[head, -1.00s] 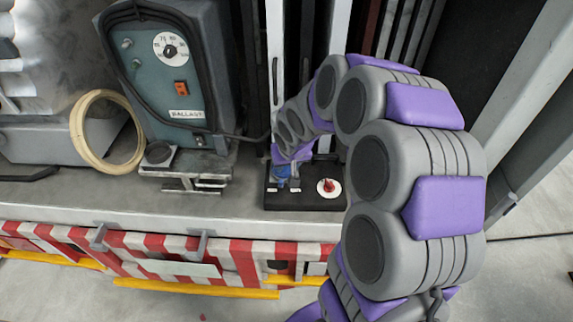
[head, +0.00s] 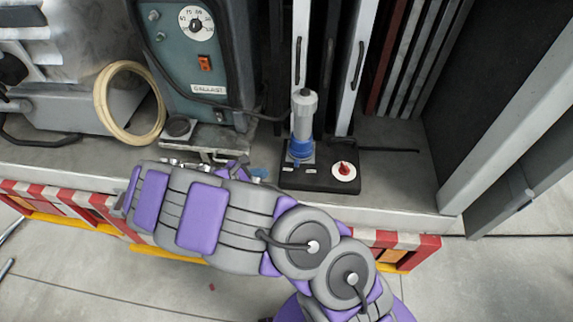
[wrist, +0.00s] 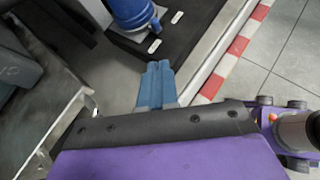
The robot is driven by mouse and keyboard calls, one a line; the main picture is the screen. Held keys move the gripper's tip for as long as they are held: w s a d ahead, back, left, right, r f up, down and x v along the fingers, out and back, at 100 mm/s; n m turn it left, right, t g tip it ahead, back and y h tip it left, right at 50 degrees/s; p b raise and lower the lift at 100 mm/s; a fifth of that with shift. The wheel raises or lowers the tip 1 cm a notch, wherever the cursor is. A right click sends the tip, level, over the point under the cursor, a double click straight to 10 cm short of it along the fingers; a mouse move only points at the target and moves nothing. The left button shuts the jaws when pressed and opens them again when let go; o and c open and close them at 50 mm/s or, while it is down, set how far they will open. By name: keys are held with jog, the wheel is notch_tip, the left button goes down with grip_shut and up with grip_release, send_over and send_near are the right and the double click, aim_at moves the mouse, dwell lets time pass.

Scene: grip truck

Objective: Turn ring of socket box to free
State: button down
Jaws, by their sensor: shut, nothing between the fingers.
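The socket box (head: 318,180) is a flat black box on the truck's deck. A grey plug (head: 304,112) stands upright in it, with a blue ring (head: 300,149) around its foot. A red knob on a white disc (head: 344,171) sits at the box's right side. In the wrist view the blue ring (wrist: 137,14) and part of the black box (wrist: 185,30) show at the top. My gripper (wrist: 159,66) has blue fingers pressed together and empty, pointing towards the box, apart from the ring. In the head view only a blue fingertip (head: 262,173) shows, left of the box.
A grey-green ballast unit (head: 185,60) with a dial and a cream hose coil (head: 130,102) stand left of the box. Upright panels (head: 352,65) rise behind it. The deck's front edge carries a red-and-white striped strip (head: 70,206). Bare deck (head: 400,180) lies right of the box.

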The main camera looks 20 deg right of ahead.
jog(key=a+n, duration=0.1)
jog(key=b, duration=0.2)
send_near(295, 165)
jog(key=f, duration=0.1)
jog(key=d+f, duration=0.1)
jog(key=f, duration=0.1)
jog(key=shift+w+f, duration=0.1)
jog(key=shift+w, duration=0.15)
jog(key=d, duration=0.1)
jog(key=w+d, duration=0.1)
jog(key=d, duration=0.1)
jog(key=shift+w, duration=0.1)
jog(key=shift+w+d+b, duration=0.2)
jog(key=shift+d+b, duration=0.1)
jog(key=shift+d, duration=0.15)
